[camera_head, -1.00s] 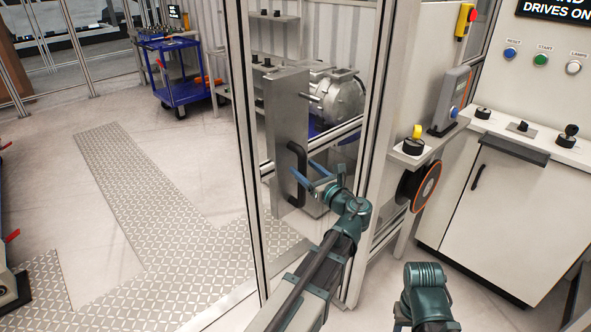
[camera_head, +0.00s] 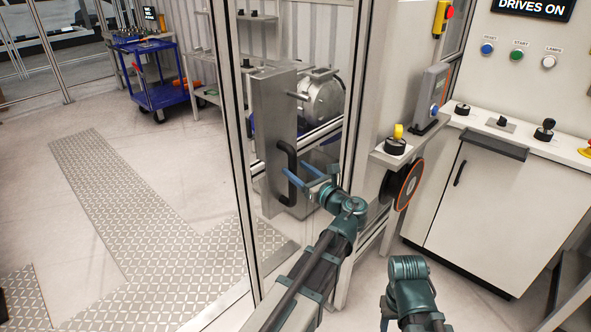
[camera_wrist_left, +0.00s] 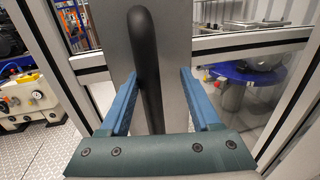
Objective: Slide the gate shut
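The gate shows in the head view as a metal-framed panel (camera_head: 233,150) with a steel plate (camera_head: 274,110) and a black upright bar handle (camera_head: 292,159). My left gripper (camera_head: 297,168) is at this handle with its blue fingers apart.
Right of the gate are a narrow post shelf with a black-and-yellow knob (camera_head: 396,143), a round black-and-orange disc (camera_head: 408,186) and a white control cabinet (camera_head: 485,205). A blue cart (camera_head: 155,90) stands far left. The patterned floor strip (camera_head: 120,210) left of the gate looks clear.

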